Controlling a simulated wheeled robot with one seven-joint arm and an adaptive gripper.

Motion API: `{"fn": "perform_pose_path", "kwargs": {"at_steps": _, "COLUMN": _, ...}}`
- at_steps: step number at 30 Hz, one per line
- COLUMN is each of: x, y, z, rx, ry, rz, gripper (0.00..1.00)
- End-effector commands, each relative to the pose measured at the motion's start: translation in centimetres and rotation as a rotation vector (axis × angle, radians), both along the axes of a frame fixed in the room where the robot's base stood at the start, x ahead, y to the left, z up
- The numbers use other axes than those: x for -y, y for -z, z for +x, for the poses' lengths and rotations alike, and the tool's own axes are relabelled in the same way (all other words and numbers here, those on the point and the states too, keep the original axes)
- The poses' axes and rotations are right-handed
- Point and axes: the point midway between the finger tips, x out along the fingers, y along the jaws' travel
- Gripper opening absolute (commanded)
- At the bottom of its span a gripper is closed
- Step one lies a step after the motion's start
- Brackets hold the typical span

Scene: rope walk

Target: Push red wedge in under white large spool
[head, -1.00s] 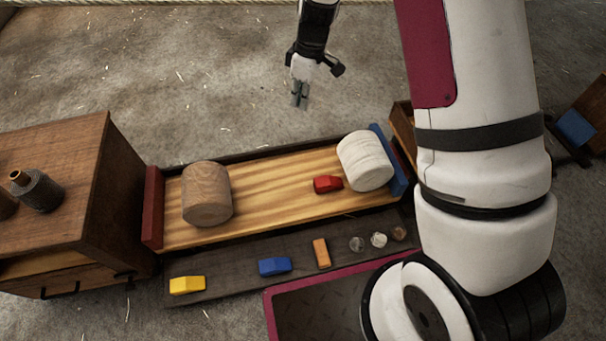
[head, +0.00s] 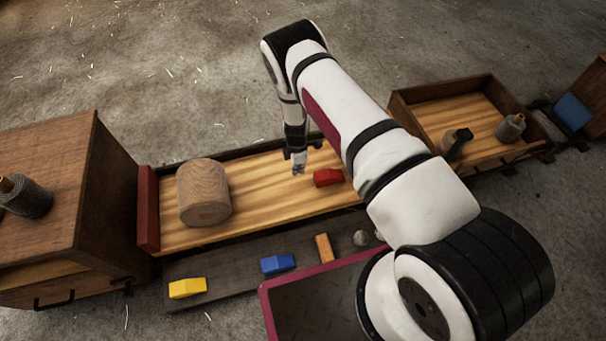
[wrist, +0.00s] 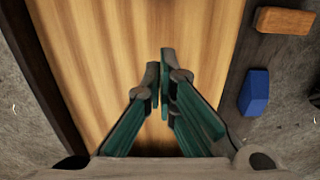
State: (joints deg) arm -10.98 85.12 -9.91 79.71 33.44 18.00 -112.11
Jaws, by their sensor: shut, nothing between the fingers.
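The red wedge (head: 328,177) lies on the striped wooden bed (head: 262,205), toward its right part. My gripper (head: 299,168) is shut and empty, pointing down just left of the red wedge, with a small gap between them in the head view. How high the fingertips are above the bed is hard to tell. The shut fingers (wrist: 161,78) also show over the bed (wrist: 205,35) in the wrist view, where the red wedge is not visible.
A dark front ledge holds a yellow wedge (head: 188,288), a blue wedge (head: 277,263) and an orange block (head: 324,247). An open box (head: 440,120) stands right.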

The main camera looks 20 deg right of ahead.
Motion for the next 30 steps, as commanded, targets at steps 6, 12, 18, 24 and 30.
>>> {"fn": "perform_pose_path", "kwargs": {"at_steps": 6, "x": 0.0, "y": 3.8, "z": -0.1, "rx": -0.003, "ry": 0.000, "rz": 0.000, "gripper": 0.00}}
{"fn": "perform_pose_path", "kwargs": {"at_steps": 12, "x": 0.0, "y": 7.8, "z": -0.1, "rx": -0.003, "ry": 0.000, "rz": -0.001, "gripper": 0.00}}
{"fn": "perform_pose_path", "kwargs": {"at_steps": 18, "x": 1.5, "y": 9.5, "z": 0.0, "rx": -0.001, "ry": 0.006, "rz": 0.000, "gripper": 0.00}}
{"fn": "perform_pose_path", "kwargs": {"at_steps": 24, "x": 3.5, "y": 9.4, "z": 0.0, "rx": -0.001, "ry": 0.004, "rz": 0.001, "gripper": 0.00}}
{"fn": "perform_pose_path", "kwargs": {"at_steps": 30, "x": 4.0, "y": 9.3, "z": -0.1, "rx": -0.001, "ry": 0.002, "rz": 0.001, "gripper": 0.00}}
